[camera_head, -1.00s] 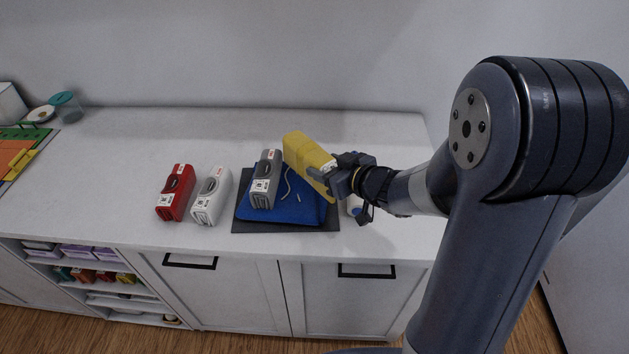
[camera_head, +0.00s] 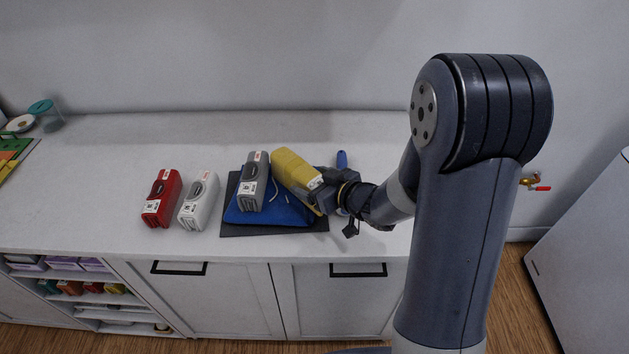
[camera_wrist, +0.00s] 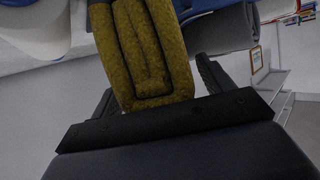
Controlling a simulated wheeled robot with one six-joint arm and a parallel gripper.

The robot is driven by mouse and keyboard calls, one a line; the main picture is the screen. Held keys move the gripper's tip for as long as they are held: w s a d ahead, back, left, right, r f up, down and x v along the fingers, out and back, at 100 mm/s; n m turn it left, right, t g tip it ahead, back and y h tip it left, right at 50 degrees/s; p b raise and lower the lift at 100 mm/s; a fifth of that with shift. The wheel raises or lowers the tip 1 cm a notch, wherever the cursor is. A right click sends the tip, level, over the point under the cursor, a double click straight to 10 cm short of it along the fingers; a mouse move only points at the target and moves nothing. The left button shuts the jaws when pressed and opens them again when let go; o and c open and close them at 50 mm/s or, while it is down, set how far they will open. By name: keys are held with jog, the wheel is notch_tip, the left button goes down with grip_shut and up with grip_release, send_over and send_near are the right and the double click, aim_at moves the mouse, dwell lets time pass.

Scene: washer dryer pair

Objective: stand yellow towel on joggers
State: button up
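The yellow towel (camera_head: 292,167) is a folded block with a white label. It leans at a slant over the right part of the folded blue joggers (camera_head: 273,212); whether it touches them is hard to tell. My gripper (camera_head: 318,193) is at its lower right end, with the towel between the fingers. In the wrist view the yellow towel (camera_wrist: 148,50) shows its folded layers between the dark fingers of my gripper (camera_wrist: 155,75), and it looks gripped. The joggers are partly hidden by the towels and lie on a dark grey mat (camera_head: 245,231).
A grey folded towel (camera_head: 253,183) stands on the joggers, close left of the yellow towel. White (camera_head: 199,201) and red (camera_head: 160,199) folded towels stand further left on the counter (camera_head: 100,190). A blue-handled item (camera_head: 342,160) lies behind my gripper.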

jog(key=v, duration=1.2)
dwell(0.4)
jog(key=x, duration=1.1)
jog(key=shift+w+a+f, duration=0.15)
jog(key=shift+a, duration=0.05)
notch_tip(320, 180, up, 3)
jog(key=shift+w+a+f, duration=0.1)
jog(key=shift+w+f, duration=0.05)
jog(key=shift+f, duration=0.1)
jog(key=shift+r, duration=0.4)
jog(key=shift+f, duration=0.1)
